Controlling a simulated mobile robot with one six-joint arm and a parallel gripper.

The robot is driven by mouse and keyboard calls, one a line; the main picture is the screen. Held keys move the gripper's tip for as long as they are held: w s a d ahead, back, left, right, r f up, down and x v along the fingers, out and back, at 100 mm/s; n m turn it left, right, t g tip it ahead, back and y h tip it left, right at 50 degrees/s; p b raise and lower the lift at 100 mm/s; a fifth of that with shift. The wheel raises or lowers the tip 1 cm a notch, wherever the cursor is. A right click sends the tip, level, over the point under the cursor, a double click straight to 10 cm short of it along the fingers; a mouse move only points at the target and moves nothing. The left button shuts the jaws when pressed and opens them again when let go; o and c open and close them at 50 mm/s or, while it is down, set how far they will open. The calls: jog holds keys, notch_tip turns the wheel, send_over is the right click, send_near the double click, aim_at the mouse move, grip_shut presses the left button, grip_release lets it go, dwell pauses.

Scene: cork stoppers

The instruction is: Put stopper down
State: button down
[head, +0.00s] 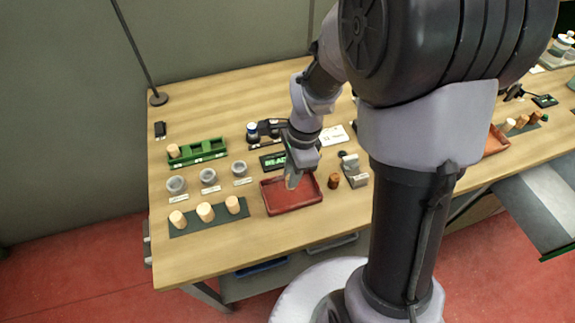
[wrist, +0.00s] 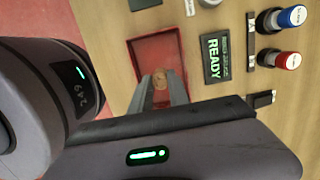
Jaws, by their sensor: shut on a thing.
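My gripper (head: 292,184) points down over the red tray (head: 308,206), with its fingertips inside the tray's outline. In the wrist view my gripper (wrist: 163,90) is shut on a tan cork stopper (wrist: 160,80), which shows between the fingers. The red tray (wrist: 133,48) lies behind it in that view. I cannot tell whether the stopper touches the tray floor. In the head view the held stopper is hidden by the fingers or too small to make out.
Pale stoppers (head: 206,211) stand on a dark mat at the left front. A green rack (head: 205,150) holds one stopper. Grey cups (head: 208,177) stand between them. A brown stopper (head: 334,181) and a grey block (head: 354,172) stand right of the tray. A READY display (wrist: 212,58) lies beside it.

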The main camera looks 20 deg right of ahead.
notch_tip(320, 180, down, 3)
jog(key=shift+f+b, duration=0.15)
jog(key=shift+b, duration=0.6)
jog(key=shift+f, duration=0.2)
jog(key=c, duration=1.3)
grip_release()
jog(key=shift+o, duration=0.2)
notch_tip(320, 180, up, 12)
jog(key=d+p, duration=0.2)
jog(key=p, duration=0.4)
jog(key=s+a+r+n+t, duration=0.3)
jog(key=s+r+n, duration=0.3)
jog(key=r+n, duration=0.1)
jog(key=s+a+r+n+t, duration=0.2)
jog(key=s+a+r+n, duration=0.1)
jog(key=s+r+n, duration=0.3)
jog(key=shift+s+r+n+t+b, duration=0.35)
jog(key=shift+s+r, duration=0.2)
jog(key=shift+r, duration=0.3)
